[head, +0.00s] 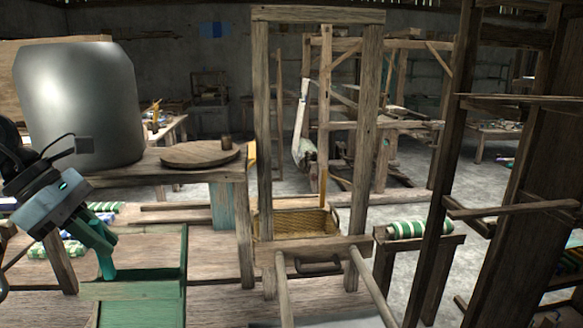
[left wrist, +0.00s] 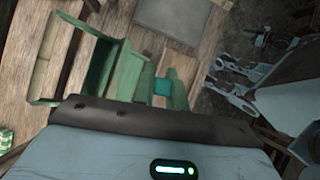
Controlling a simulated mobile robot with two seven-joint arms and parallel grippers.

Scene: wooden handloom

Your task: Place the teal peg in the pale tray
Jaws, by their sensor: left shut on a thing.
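My left gripper (head: 106,272) reaches down from the left in the head view, its greenish fingers at a green wooden box-like seat. In the left wrist view, a small teal piece (left wrist: 162,87), likely the teal peg, shows at the green fingers. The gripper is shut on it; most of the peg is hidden. A flat pale grey square (left wrist: 172,20) lies beyond the fingers in the left wrist view; I cannot tell whether it is the pale tray.
The green seat (head: 135,292) stands beneath my left gripper. A table with a round wooden board (head: 200,154) and a large grey drum (head: 80,105) is behind it. An upright wooden loom frame (head: 263,130) and a woven basket (head: 295,222) stand in the middle.

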